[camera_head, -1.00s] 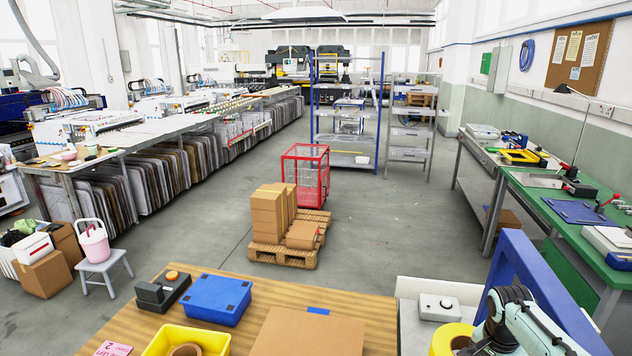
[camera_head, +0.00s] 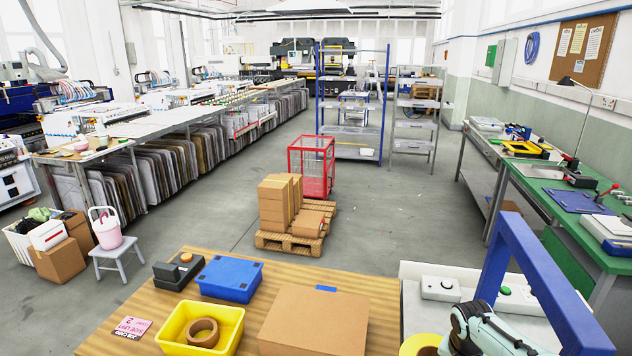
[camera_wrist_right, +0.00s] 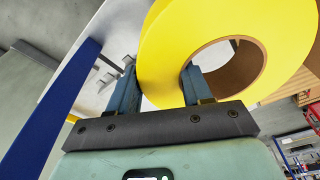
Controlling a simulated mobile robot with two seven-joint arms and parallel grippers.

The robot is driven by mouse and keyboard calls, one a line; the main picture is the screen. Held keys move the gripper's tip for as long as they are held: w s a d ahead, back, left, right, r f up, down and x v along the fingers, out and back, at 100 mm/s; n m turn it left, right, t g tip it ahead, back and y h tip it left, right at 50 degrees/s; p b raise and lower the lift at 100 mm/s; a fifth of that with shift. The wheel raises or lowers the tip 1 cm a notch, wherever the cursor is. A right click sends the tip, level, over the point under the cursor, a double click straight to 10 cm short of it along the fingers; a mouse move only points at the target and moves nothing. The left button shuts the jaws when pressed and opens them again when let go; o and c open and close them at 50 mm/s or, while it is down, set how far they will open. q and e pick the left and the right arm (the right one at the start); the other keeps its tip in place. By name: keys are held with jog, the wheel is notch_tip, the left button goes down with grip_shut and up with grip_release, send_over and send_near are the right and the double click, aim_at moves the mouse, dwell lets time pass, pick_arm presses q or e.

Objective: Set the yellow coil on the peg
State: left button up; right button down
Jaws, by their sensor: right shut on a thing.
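The yellow coil (camera_head: 424,345) is a thick yellow ring with a brown inner core, at the bottom edge of the head view, partly cut off. It fills the top of the right wrist view (camera_wrist_right: 163,38). My right gripper (camera_wrist_right: 162,88) is shut on the coil's rim, one finger outside and one through the hole. The coil is held in front of the grey-white bench. In the head view my right arm comes in from the bottom right, and the gripper's fingers are not clearly seen. I cannot make out the peg. My left gripper is not in view.
A blue gantry frame (camera_head: 545,285) rises close to the right of my right arm. A white button box (camera_head: 440,288) sits on the bench. On the wooden table are a yellow tray (camera_head: 238,325) with a brown ring, a blue box (camera_head: 229,279) and a cardboard box (camera_head: 313,325).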

jog(key=s+a+f+n, duration=0.1)
jog(key=a+f+n, duration=0.2)
jog(key=a, duration=0.3)
jog(key=s+a+f+n+y, duration=0.1)
jog(key=a+f+n, duration=0.2)
jog(key=a, duration=0.3)
jog(key=s+a+f+n, duration=0.1)
jog(key=a+f+n, duration=0.2)
jog(key=a+f, duration=0.2)
jog(key=shift+s+a+f+t+y, duration=0.2)
jog(key=shift+a+t+y, duration=0.15)
jog(key=shift+a, duration=0.3)
jog(key=shift+w, duration=0.1)
jog(key=shift+d, duration=0.15)
